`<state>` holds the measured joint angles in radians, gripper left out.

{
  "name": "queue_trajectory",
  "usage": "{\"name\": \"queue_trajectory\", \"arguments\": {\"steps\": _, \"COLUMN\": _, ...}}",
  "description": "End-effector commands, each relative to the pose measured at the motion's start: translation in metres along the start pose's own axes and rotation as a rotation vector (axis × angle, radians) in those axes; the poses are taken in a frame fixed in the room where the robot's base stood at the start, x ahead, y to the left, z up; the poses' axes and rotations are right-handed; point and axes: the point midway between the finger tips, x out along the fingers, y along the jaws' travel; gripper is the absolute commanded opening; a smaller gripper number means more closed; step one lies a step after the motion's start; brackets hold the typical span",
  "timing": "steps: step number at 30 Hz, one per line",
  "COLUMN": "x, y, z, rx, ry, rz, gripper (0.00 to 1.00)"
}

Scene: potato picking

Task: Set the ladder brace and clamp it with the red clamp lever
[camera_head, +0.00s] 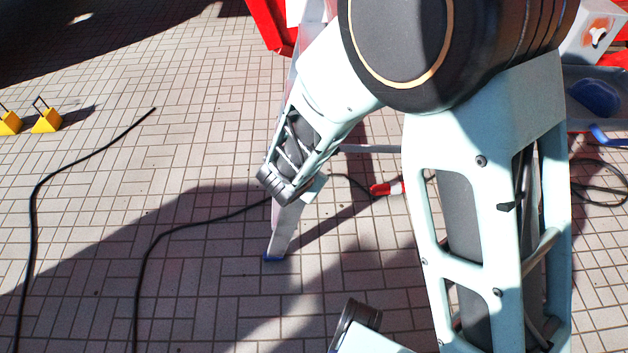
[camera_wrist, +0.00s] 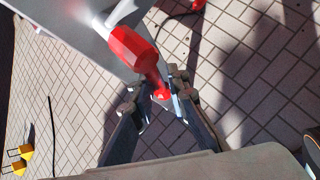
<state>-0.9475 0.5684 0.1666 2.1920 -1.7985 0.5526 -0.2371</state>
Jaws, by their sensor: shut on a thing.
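The red clamp lever (camera_wrist: 133,47) shows in the wrist view, with a thick upper part and a thin neck ending in a small red tip. My gripper (camera_wrist: 158,93) is shut on it near the tip, one finger on each side. A flat grey ladder part (camera_wrist: 82,38) lies beyond the lever at upper left. In the head view, a ladder leg (camera_head: 285,228) with a blue foot stands on the paving. A thin pale bar (camera_head: 372,149), perhaps the brace, runs right from behind my arm. My arm hides the gripper and lever there; whether the brace is seated cannot be told.
A black cable (camera_head: 185,228) with a red end piece (camera_head: 386,189) crosses the tiled floor near the ladder foot. Yellow objects (camera_head: 46,121) stand at far left. A grey bin (camera_head: 596,117) with blue contents is at right. The left floor is mostly open.

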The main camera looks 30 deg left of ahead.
Motion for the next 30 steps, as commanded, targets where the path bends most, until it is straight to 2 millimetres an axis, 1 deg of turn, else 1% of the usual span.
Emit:
{"name": "queue_trajectory", "arguments": {"steps": 17, "x": -0.0017, "y": 0.0031, "z": -0.0025, "rx": 0.017, "ry": 0.022, "rz": 0.020, "gripper": 0.00}}
{"name": "queue_trajectory", "arguments": {"steps": 18, "x": -0.0017, "y": 0.0031, "z": -0.0025, "rx": 0.017, "ry": 0.022, "rz": 0.021, "gripper": 0.18}}
{"name": "queue_trajectory", "arguments": {"steps": 21, "x": -0.0016, "y": 0.0030, "z": -0.0022, "rx": 0.017, "ry": 0.021, "rz": 0.020, "gripper": 0.27}}
{"name": "queue_trajectory", "arguments": {"steps": 30, "x": -0.0027, "y": 0.0024, "z": -0.0011, "rx": 0.018, "ry": 0.019, "rz": 0.019, "gripper": 0.27}}
